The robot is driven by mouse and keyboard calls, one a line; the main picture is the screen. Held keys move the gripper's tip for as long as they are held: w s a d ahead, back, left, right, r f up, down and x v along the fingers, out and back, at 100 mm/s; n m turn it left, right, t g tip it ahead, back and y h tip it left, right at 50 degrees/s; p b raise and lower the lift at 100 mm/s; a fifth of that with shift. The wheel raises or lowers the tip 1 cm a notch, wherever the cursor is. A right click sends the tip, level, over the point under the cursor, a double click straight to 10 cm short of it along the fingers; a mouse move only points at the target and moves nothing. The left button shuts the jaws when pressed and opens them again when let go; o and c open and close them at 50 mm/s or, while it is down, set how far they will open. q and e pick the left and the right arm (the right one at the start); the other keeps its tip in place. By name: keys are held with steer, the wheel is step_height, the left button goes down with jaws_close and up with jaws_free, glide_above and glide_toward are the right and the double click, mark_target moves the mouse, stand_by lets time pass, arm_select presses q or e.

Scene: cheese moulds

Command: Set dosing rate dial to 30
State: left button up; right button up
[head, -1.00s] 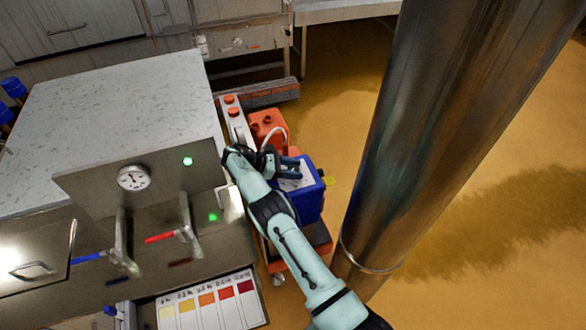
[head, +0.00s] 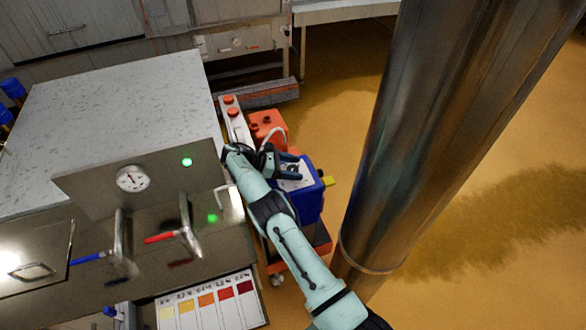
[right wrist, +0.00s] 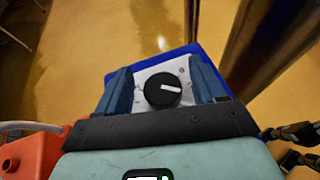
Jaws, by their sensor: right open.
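The dosing rate dial (right wrist: 163,90) is a round black knob with a white pointer mark, on a pale plate (right wrist: 148,73) on top of a blue box. In the right wrist view its mark points right and slightly up; the scale is too small to read. The blue box (head: 311,203) stands right of the counter in the head view. My right gripper (head: 290,169) is over the box's top. In the right wrist view its blue fingers (right wrist: 161,84) are open, one on each side of the knob, with apparent gaps. My left gripper is out of view.
An orange-red canister (head: 267,127) stands just behind the blue box, with a pale hose nearby. A large metal column (head: 440,120) rises to the right. The counter (head: 130,100) with a gauge (head: 133,178) and levers is at left. Open floor lies beyond.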

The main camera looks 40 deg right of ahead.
mark_target(293, 168)
step_height(293, 168, up, 19)
steer(key=shift+r, duration=0.2)
steer(key=shift+f, duration=0.1)
stand_by(0.6)
